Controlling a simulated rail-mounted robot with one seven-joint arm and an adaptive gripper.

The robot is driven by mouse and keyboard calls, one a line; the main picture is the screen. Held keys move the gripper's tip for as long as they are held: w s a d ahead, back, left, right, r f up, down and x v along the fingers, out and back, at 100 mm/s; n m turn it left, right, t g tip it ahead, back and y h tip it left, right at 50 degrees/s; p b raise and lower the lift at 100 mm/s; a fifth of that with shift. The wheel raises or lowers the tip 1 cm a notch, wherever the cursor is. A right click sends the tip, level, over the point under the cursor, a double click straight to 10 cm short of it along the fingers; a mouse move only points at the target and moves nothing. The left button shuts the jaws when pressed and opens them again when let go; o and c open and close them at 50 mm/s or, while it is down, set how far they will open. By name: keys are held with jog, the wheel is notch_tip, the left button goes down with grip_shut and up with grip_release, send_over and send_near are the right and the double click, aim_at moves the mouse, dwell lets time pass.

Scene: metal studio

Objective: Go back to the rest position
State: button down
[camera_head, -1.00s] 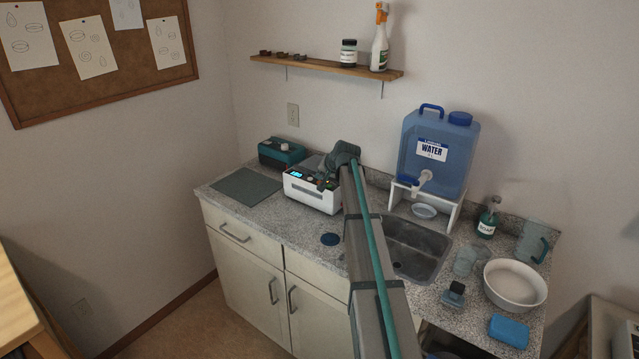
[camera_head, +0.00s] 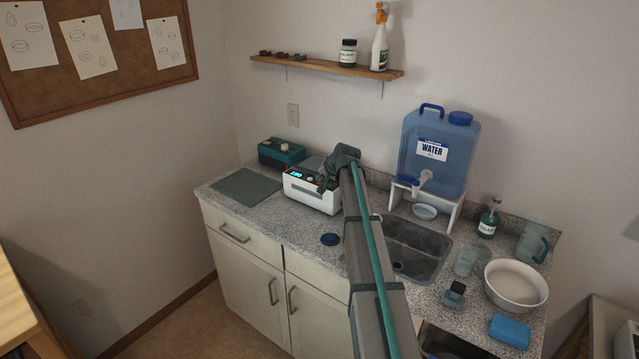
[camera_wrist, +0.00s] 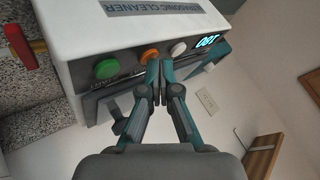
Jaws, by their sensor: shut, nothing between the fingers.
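My gripper (camera_wrist: 159,72) is shut and empty, its two fingertips together. In the wrist view the fingertips are in front of the button panel of a white ultrasonic cleaner (camera_wrist: 72,42), near its orange button (camera_wrist: 149,56) and white button (camera_wrist: 178,49). I cannot tell whether they touch it. A green button (camera_wrist: 106,68) and a lit blue display (camera_wrist: 205,45) also show. In the head view the white cleaner (camera_head: 308,195) stands on the counter, and my arm reaches over the counter to its front right, partly hiding it.
A blue water jug (camera_head: 455,160) on a white stand is right of the cleaner, behind the sink (camera_head: 420,245). A white bowl (camera_head: 515,284), glassware and a blue sponge (camera_head: 509,331) crowd the right. A shelf (camera_head: 325,67) hangs above. A grey mat (camera_head: 245,187) lies left.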

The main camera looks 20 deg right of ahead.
jog(key=shift+r, duration=0.65)
jog(key=shift+r+p, duration=1.3)
jog(key=shift+r, duration=1.65)
